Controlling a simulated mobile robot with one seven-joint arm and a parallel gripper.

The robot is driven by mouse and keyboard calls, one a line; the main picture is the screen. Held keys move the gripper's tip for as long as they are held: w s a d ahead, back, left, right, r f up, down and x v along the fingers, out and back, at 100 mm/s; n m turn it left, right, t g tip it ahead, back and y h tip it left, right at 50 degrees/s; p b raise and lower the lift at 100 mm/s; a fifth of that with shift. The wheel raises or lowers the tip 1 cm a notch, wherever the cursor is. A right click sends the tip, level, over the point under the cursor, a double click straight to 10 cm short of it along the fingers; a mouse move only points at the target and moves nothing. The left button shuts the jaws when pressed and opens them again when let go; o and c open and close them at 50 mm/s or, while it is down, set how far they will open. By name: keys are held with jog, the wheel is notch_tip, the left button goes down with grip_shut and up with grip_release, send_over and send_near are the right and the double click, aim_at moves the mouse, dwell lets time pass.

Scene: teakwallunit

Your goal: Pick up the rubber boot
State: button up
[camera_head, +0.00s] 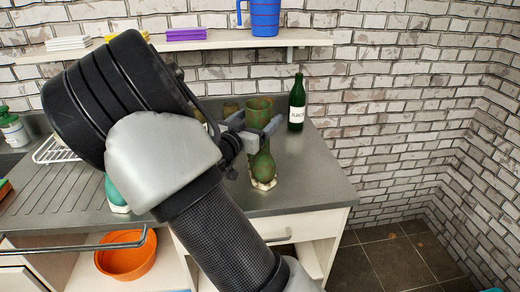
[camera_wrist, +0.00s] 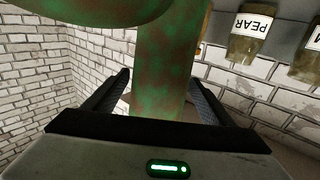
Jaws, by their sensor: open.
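A tall mottled green and brown object (camera_head: 260,165) with a pale base stands upright near the counter's right end. It is the likeliest rubber boot, though its outline looks like a vase. My gripper (camera_head: 254,132) is open at its upper half, one finger on each side. In the wrist view its mottled column (camera_wrist: 164,70) shows between the open fingers (camera_wrist: 162,80). I cannot tell whether either finger touches it. A teal object (camera_head: 116,193) with a pale base is mostly hidden behind my arm in the head view.
A dark green bottle (camera_head: 297,108) stands behind and right on the grey counter (camera_head: 315,170). Labelled jars (camera_wrist: 249,38) show in the wrist view. A shelf (camera_head: 235,40) with a blue jug (camera_head: 264,18) hangs above. An orange bowl (camera_head: 127,258) is below the counter.

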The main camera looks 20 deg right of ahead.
jog(key=shift+x, duration=1.45)
jog(key=c, duration=1.8)
